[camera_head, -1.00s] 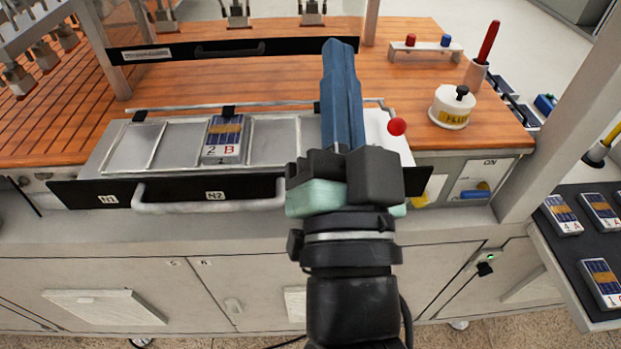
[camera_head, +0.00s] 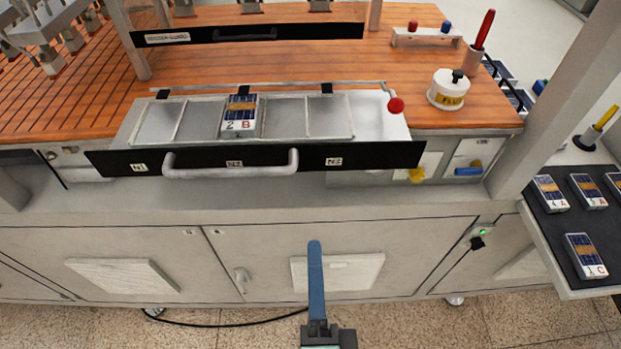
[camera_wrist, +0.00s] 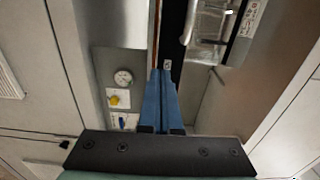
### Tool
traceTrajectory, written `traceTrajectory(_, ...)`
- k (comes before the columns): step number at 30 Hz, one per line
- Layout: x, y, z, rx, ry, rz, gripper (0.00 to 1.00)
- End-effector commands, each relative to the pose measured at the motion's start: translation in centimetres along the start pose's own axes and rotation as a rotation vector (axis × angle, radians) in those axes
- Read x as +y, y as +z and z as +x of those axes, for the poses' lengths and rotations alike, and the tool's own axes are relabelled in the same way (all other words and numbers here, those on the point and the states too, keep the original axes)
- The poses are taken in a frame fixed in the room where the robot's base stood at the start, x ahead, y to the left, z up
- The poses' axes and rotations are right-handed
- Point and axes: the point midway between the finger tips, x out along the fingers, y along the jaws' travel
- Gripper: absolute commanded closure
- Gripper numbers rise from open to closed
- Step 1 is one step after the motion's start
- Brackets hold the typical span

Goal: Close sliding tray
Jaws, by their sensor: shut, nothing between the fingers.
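The sliding tray (camera_head: 290,102) is pulled out from the front of the wooden bench, with metal compartments and a black front panel (camera_head: 377,155). A block marked 2 B (camera_head: 239,116) sits in the compartment behind N2; the other compartments look empty. My gripper (camera_head: 315,245) is shut and empty, below and in front of the tray, right of the handle and apart from it. In the wrist view the blue fingers (camera_wrist: 161,80) are together, and the tray's black panel appears beyond them.
A red ball knob (camera_head: 396,105) stands at the tray's right end. A flux pot (camera_head: 448,90) sits on the bench behind it. A white post (camera_head: 560,85) rises at right, beside a dark-topped side table (camera_head: 558,228) with several blocks.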

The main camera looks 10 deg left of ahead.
Motion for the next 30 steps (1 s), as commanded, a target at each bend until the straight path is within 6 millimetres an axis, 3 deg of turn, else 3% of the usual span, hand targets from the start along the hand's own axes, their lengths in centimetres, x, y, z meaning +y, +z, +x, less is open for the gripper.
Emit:
traceTrajectory(1, -0.7, 0.0, 0.8, 0.0, -0.003, -0.001, 1.0)
traceTrajectory(18, -0.5, 0.1, 9.8, -0.002, -0.002, -0.003, 1.0)
traceTrajectory(24, -0.3, 0.1, 11.7, -0.002, -0.001, -0.003, 1.0)
traceTrajectory(30, -0.1, 0.1, 12.3, -0.001, 0.0, -0.002, 1.0)
